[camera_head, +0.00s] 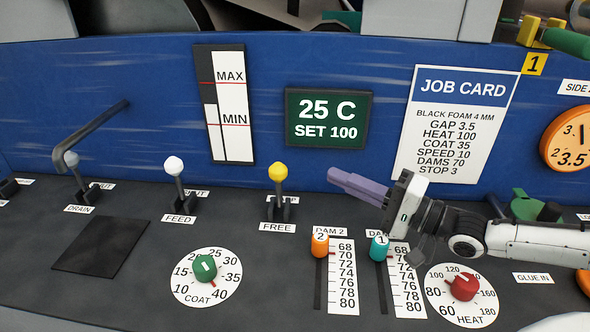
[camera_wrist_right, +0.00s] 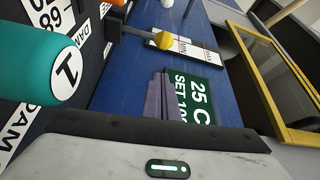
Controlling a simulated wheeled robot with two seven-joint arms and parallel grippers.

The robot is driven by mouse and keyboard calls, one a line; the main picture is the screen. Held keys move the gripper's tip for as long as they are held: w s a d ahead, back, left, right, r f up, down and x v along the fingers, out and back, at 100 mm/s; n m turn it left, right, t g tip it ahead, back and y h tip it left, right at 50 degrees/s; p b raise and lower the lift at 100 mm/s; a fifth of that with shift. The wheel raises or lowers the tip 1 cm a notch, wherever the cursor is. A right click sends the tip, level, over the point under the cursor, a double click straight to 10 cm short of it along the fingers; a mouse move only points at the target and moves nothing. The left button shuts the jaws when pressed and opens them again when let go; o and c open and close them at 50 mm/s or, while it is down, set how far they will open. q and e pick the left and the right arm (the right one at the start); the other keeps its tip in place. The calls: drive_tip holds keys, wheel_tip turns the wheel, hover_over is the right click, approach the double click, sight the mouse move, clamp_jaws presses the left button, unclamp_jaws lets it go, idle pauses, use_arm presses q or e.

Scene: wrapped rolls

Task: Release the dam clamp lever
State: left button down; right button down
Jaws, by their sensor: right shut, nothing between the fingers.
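A lever with a yellow ball knob (camera_head: 277,170) stands nearly upright on the dark panel, with a FREE label in front of its base. It is likely the dam clamp lever; its label behind is hidden. The yellow knob (camera_wrist_right: 164,40) also shows in the right wrist view, beyond the fingers. My right gripper (camera_head: 345,181) comes in from the right, shut and empty, its purple-grey fingers pointing left toward the knob but apart from it. In the wrist view the right gripper (camera_wrist_right: 158,98) is in front of the green display. My left gripper is not in view.
A white-knobbed FEED lever (camera_head: 174,168) and a DRAIN lever (camera_head: 71,160) stand farther left. The orange dam 2 slider (camera_head: 320,244) and teal dam 1 slider (camera_head: 380,247) are below my right gripper. The blue wall with the green display (camera_head: 328,118) rises behind.

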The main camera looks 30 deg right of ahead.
sight(279, 187)
drive_tip(key=a+b+x, duration=0.1)
drive_tip(key=b+x, duration=0.2)
drive_tip(key=x, duration=0.7)
drive_tip(key=shift+s+a, duration=0.4)
drive_tip(key=shift+s, duration=0.05)
idle(0.3)
drive_tip(key=shift+f, duration=0.15)
drive_tip(key=shift+s, duration=0.1)
